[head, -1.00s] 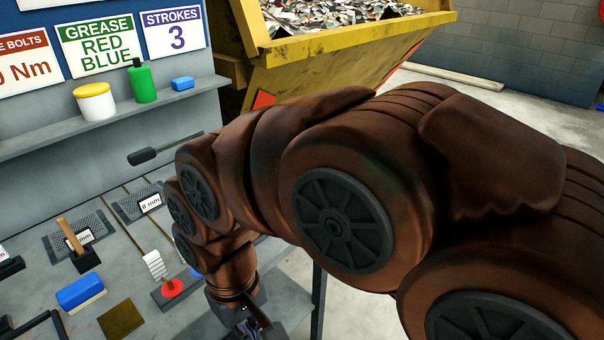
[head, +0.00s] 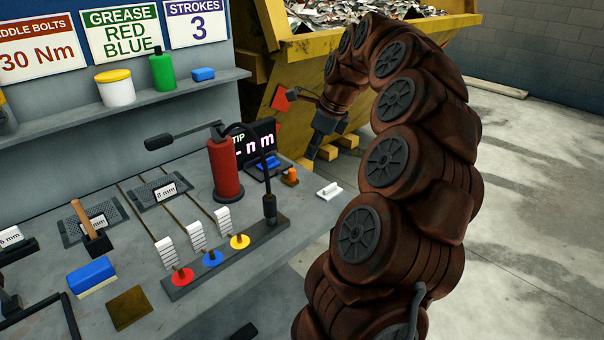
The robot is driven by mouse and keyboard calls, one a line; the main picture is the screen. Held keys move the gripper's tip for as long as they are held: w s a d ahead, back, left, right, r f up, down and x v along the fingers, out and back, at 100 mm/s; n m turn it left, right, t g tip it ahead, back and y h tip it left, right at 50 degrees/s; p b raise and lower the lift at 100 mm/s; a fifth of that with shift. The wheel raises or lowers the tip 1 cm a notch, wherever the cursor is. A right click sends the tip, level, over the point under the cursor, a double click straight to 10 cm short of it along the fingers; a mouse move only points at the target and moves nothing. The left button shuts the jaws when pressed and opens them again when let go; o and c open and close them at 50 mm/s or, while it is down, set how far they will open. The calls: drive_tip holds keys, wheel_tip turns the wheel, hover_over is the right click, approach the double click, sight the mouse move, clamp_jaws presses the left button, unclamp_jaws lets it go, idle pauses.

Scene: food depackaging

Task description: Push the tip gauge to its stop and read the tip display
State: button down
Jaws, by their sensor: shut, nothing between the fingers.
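The tip display (head: 262,135) is a black panel at the back right of the bench. It shows "TIP" and a line ending in "mm"; a dash shows before it, and a red cylinder and a dark hose cover part of it. I cannot tell which of these belongs to the tip gauge. My gripper (head: 312,154) is shut and empty, pointing down beyond the bench's right end, right of the display.
The red cylinder (head: 225,170) with a lever stands on the bench. A dark bar (head: 215,262) with red, blue and yellow discs lies in front of it. A yellow skip (head: 310,42) is behind my arm. Open floor (head: 520,200) lies to the right.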

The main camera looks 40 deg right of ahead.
sight(292, 174)
drive_tip(key=s+d+f+m, duration=0.1)
drive_tip(key=d+m, duration=0.2)
drive_tip(key=d, duration=0.2)
drive_tip(key=p+x, duration=0.1)
drive_tip(key=x, duration=0.4)
drive_tip(key=p+x, duration=0.2)
drive_tip(key=x, duration=0.3)
drive_tip(key=shift+a, duration=0.2)
drive_tip(key=shift+w+a+r+p, duration=0.1)
drive_tip(key=shift+w+p, duration=0.1)
drive_tip(key=shift+w, duration=0.3)
drive_tip(key=shift+w+a+r+p, duration=0.1)
drive_tip(key=shift+w+p, duration=0.1)
drive_tip(key=shift+w, duration=0.3)
drive_tip(key=shift+w+a+p, duration=0.15)
drive_tip(key=shift+w+p, duration=0.15)
drive_tip(key=shift+w, duration=0.55)
drive_tip(key=shift+w+f, duration=0.1)
